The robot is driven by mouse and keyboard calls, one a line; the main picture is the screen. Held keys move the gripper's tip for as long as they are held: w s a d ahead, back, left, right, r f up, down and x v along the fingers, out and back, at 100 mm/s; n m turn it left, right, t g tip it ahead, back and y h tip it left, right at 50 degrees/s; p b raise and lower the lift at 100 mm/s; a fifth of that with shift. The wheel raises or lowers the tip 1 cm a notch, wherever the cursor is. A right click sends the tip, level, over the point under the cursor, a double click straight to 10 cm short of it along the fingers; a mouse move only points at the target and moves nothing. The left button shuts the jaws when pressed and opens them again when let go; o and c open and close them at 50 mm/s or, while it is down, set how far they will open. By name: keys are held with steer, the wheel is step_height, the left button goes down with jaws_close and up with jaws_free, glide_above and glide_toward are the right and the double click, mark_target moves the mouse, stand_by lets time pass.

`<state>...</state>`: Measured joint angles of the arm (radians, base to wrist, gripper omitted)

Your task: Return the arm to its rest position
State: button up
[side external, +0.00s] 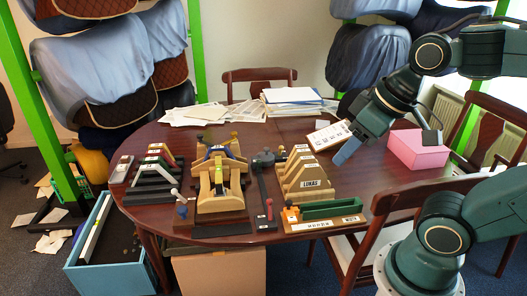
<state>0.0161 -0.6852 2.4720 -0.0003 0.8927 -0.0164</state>
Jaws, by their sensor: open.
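My gripper (388,146) hangs above the right part of the round table (375,190), fingers spread apart with nothing visible between them. It is beside the pink box (416,150), on its left in the picture. My arm comes in from the right edge and bends down to it. A light wooden saddle stand (220,195) stands on a dark base at the middle front of the table. A second wooden stand labelled LUKAS (305,182) is to its right.
Gauges (155,170) lie at the table's left, a green tool tray (325,212) at the front, and papers (290,97) at the back. A white card (328,135) is close to my gripper. Chairs (485,125) surround the table; a blue bin (105,270) stands lower left.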

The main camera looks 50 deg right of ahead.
steer(key=shift+s+a, duration=0.15)
steer(key=shift+s, duration=0.5)
